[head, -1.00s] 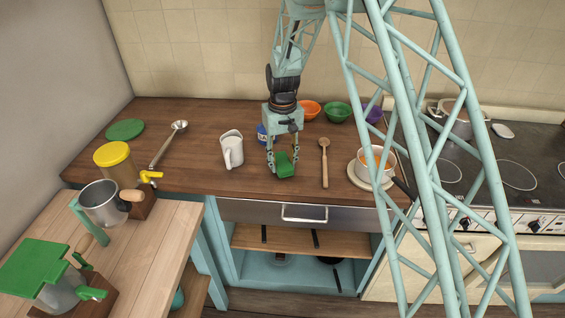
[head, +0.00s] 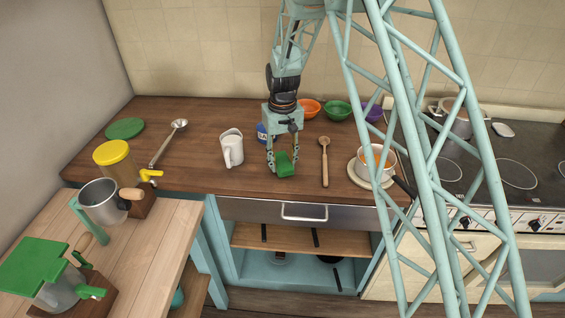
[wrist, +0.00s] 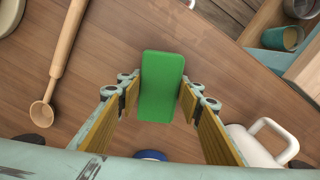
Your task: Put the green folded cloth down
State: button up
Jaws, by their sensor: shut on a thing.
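The green folded cloth (head: 285,165) is at the front of the dark wooden counter (head: 200,150), between the fingers of my gripper (head: 284,160). In the wrist view the cloth (wrist: 161,85) is a green block with rounded corners, upright in the picture between the two fingers of my gripper (wrist: 160,100). My gripper is shut on it and points down. The cloth is at or very near the counter top; I cannot tell whether it touches the wood.
A white jug (head: 232,150) stands close on the left, and a wooden spoon (head: 324,165) lies on the right. A blue item (head: 262,133) and orange (head: 309,109) and green (head: 338,112) bowls stand behind.

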jog(key=shift+f, duration=0.1)
jog(key=o, duration=1.1)
jog(key=shift+r, duration=6)
jog(key=shift+c, duration=0.8)
grip_shut()
